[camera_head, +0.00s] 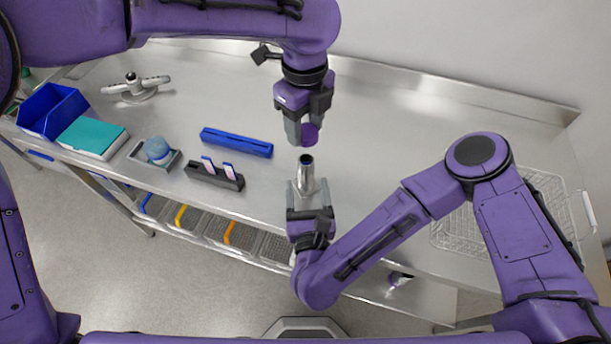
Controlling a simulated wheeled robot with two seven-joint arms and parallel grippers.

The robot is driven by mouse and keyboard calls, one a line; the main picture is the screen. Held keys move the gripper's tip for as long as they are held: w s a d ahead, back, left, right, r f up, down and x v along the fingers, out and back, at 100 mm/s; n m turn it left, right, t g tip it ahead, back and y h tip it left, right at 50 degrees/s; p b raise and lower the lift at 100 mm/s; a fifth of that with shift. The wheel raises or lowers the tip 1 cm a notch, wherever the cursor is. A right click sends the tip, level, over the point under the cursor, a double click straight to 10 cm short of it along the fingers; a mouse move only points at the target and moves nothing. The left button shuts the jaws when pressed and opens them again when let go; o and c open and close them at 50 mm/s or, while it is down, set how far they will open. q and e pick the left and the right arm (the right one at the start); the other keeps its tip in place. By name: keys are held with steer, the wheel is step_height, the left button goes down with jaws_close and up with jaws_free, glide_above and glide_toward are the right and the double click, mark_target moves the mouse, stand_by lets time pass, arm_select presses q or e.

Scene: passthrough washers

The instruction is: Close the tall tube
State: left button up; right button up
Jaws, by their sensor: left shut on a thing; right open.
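A tall metal tube (307,172) stands near the middle of the bench, its dark open mouth facing up. My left gripper (302,130) is above and slightly beyond it, shut on a purple cap (310,135). A small gap shows between the cap and the tube's mouth. My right gripper (307,188) reaches in from the front, open, with its fingers around the lower part of the tube. The fingers hide the tube's base, and I cannot tell whether they touch it.
A blue rack (236,142) and a dark holder (214,176) with two upright pieces lie left of the tube. Farther left are a blue ball (157,149) in a tray, a teal-topped box (92,138) and a blue bin (52,110). A wire basket (455,232) is at right.

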arm_select(q)
steer(key=shift+d, duration=0.15)
arm_select(e)
steer(key=w, duration=0.7)
steer(key=shift+a+f, duration=0.1)
steer(key=shift+a, duration=0.05)
steer(key=shift+w+a, duration=0.1)
steer(key=shift+w, duration=0.2)
jaws_close()
arm_select(q)
glide_above(305, 161)
steer(key=shift+f, duration=2.55)
steer(key=shift+f, duration=0.85)
steer(key=shift+f, duration=0.6)
